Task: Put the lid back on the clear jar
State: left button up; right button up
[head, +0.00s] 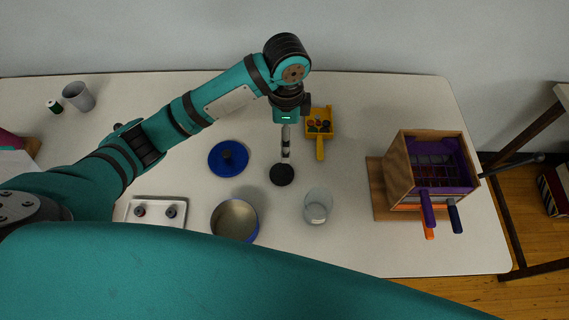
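The clear jar (318,207) stands upright and open on the white table, right of centre. A round black lid (282,175) is up and left of the jar, apart from it in the picture. My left gripper (286,155) points down just above the black lid in the picture, with a small gap showing between its fingertips and the lid. Its fingers are seen edge-on, so their opening is hidden. My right gripper is not in view.
A blue lid (228,158) lies left of the gripper, and a blue-rimmed pot (235,220) stands left of the jar. A yellow scoop (320,125) with small items lies behind. A wooden box (400,170) with handled tools stands right. Table between jar and box is clear.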

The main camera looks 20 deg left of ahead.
pick_arm(q)
send_near(284, 173)
jog(key=f, duration=0.1)
jog(key=f+p, duration=0.1)
jog(key=shift+d+f, duration=0.2)
jog(key=shift+f, duration=0.6)
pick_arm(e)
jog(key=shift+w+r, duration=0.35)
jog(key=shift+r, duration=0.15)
pick_arm(q)
notch_tip(284, 173, down, 4)
jog(key=shift+a+f+p, duration=0.1)
jog(key=shift+a+p, duration=0.05)
jog(key=shift+p, duration=0.2)
jog(key=shift+f, duration=0.45)
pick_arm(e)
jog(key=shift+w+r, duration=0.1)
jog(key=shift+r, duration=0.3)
